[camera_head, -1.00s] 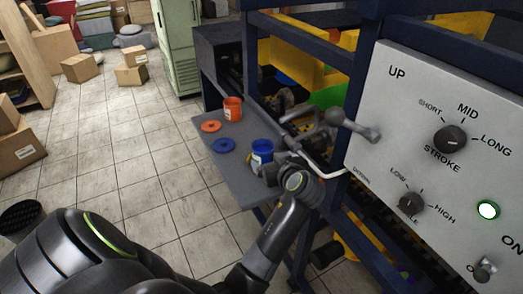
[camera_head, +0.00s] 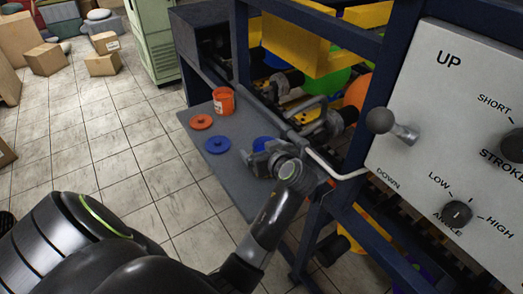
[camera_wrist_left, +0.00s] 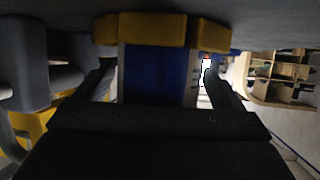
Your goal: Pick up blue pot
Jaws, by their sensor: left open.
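The blue pot (camera_head: 263,143) stands on the grey side shelf (camera_head: 236,180) in the head view, mostly hidden behind my left gripper (camera_head: 260,156). In the left wrist view the blue body of the pot (camera_wrist_left: 157,78) fills the gap between the two dark, spread fingers. My left gripper is open around the pot; whether a finger touches it I cannot tell. My right gripper is not in view.
An orange pot (camera_head: 223,101), an orange lid (camera_head: 201,121) and a blue lid (camera_head: 217,145) lie further back and left on the shelf. The machine's dark blue frame (camera_head: 241,45) and a control panel (camera_head: 440,150) stand close on the right. Tiled floor is open on the left.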

